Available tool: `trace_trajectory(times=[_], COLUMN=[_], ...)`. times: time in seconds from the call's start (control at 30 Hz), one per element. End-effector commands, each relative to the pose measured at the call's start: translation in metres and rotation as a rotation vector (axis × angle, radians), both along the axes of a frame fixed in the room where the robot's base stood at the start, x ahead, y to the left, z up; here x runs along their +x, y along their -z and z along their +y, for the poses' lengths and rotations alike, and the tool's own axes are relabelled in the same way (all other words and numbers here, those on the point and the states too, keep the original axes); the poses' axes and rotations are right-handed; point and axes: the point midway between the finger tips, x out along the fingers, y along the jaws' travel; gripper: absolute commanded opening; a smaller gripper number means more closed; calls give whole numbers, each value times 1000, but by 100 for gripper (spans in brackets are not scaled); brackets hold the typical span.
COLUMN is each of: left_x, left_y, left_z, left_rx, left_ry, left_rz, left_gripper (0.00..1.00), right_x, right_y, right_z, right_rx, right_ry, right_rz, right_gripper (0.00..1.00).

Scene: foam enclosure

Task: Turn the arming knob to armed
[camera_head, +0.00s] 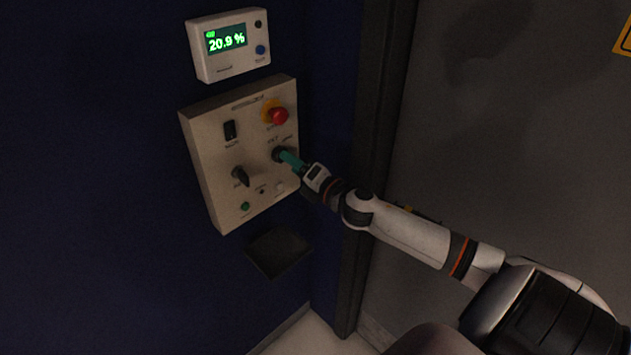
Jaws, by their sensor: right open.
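A beige control panel (212,165) is fixed to the dark blue wall. A dark round knob (278,154) sits at its right side, below small labels too blurred to read for certain. My right gripper (285,156) reaches in from the right, with its teal fingers right at this knob. The fingers are open and partly cover the knob, so its pointer direction is hidden. I cannot tell whether they touch it. My left gripper is not in view.
The panel also carries a red mushroom button (278,116), a black rocker switch (230,130), a second black knob (241,176) and a green button (245,206). A white display unit (228,44) reading 20.9 % hangs above. A dark tray (279,252) juts out below.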

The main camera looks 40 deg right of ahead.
Motion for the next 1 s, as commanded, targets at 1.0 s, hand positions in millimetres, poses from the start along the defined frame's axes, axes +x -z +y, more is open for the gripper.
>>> trace_trajectory(times=[1.0], left_x=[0], left_y=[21], left_z=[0], left_rx=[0], left_ry=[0], left_rz=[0], left_gripper=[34], right_x=[-78], right_y=[0], right_z=[-6], right_rx=[-1], right_ry=[0], right_rz=[0], right_gripper=[55])
